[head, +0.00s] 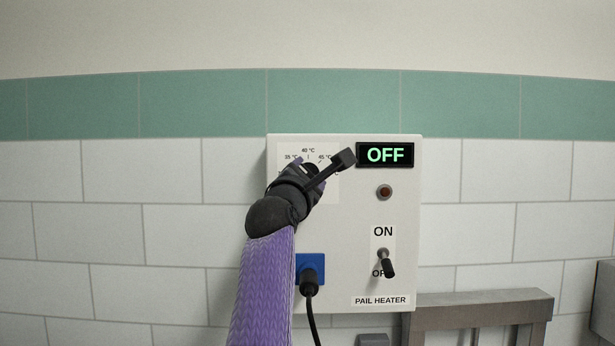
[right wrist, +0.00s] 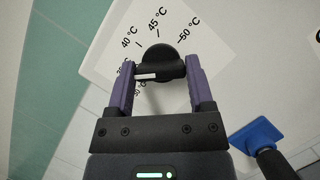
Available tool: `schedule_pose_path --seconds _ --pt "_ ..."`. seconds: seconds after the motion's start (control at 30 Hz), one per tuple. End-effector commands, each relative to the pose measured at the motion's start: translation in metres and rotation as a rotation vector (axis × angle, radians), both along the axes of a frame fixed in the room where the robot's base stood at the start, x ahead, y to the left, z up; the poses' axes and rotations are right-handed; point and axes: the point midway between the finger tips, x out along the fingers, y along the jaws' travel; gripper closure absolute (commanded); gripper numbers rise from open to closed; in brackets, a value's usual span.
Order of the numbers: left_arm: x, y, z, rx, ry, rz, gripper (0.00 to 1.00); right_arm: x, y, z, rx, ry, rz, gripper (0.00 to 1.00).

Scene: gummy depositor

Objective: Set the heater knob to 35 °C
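The heater knob (right wrist: 170,60) is round and black, with a white pointer mark, and sits on a white dial plate. In the right wrist view its mark points left, towards the 35 °C label, which my left-hand finger partly hides. My right gripper (right wrist: 162,78) has its two purple fingers on opposite sides of the knob, seemingly touching it. In the head view my right gripper (head: 308,172) covers most of the knob and the lower dial; the 35, 40 and 45 °C labels show above it. My left gripper is out of view.
The pail heater box (head: 345,225) is on a tiled wall. Its display (head: 385,155) reads OFF, its red lamp (head: 384,192) looks unlit, and its toggle switch (head: 387,264) points down to OFF. A blue socket (head: 310,265) with a black plug sits below. A metal frame (head: 480,308) stands lower right.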

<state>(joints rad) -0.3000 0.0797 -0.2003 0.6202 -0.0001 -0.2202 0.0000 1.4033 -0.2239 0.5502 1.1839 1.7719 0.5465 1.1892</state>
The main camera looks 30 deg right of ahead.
Motion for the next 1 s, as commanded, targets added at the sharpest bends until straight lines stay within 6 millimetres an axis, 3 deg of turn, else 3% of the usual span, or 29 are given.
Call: schedule_pose_path --seconds 0.03,0.13,0.17,0.47,0.8,1.0 --pt "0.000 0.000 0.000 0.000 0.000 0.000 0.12 0.000 0.000 0.000 0.001 0.001 0.000 0.24" --pt "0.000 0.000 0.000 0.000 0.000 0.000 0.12 0.000 0.000 0.000 0.000 0.001 0.001 0.03" --pt "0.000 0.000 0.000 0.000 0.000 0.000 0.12 0.000 0.000 0.000 0.000 0.001 0.001 0.00" --pt "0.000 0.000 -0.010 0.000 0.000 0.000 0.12 -0.005 0.007 -0.005 0.000 -0.003 0.001 0.00" --pt "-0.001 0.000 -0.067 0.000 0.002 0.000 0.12 -0.054 0.059 -0.030 -0.002 -0.001 -0.001 0.00" --pt "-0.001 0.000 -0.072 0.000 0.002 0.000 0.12 -0.064 0.071 -0.029 0.000 0.001 0.000 0.00"
